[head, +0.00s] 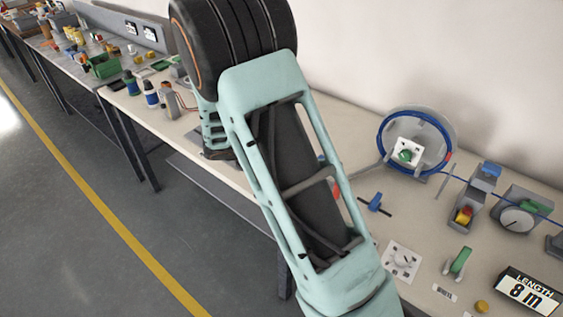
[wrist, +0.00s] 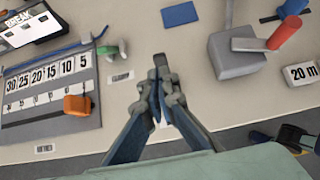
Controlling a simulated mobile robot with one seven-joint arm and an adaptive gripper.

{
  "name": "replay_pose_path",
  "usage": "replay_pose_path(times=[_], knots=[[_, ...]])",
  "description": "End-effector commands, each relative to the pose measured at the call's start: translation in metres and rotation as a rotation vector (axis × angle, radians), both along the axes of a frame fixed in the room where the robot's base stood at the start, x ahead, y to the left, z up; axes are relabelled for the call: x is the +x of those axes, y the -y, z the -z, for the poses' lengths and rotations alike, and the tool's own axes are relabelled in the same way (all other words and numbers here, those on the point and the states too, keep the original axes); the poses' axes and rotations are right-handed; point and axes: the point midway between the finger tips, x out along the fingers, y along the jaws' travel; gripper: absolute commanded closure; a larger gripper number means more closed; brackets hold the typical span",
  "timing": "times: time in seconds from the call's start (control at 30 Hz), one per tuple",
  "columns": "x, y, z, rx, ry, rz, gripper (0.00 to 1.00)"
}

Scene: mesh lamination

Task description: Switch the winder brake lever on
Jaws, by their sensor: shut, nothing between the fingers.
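My gripper (wrist: 160,68) is in the middle of the wrist view, fingers together and empty, over the bare bench. In the head view my arm hides it. I cannot tell for sure which control is the winder brake lever. A green lever (wrist: 108,50) stands left of my gripper, beside a small white label (wrist: 121,77) too blurred to read. A red-handled crank (wrist: 284,34) on a grey block is to the right, apart from my gripper.
A grey scale board (wrist: 30,115) with an orange slider (wrist: 77,105) lies at left in the wrist view. A "20 m" plate (wrist: 301,75) is at right. In the head view a length display (head: 530,292) reads 8 m, and a dial box (head: 518,218) stands behind it.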

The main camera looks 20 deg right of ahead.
Motion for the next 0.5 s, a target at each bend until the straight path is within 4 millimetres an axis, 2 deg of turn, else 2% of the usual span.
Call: replay_pose_path(times=[0.2,0.4,0.5], knots=[[-0.006,-0.009,-0.043,0.002,0.003,0.002,1.00],[-0.011,-0.014,-0.069,0.001,0.002,0.002,1.00],[-0.012,-0.016,-0.075,0.000,-0.001,0.001,1.00]])
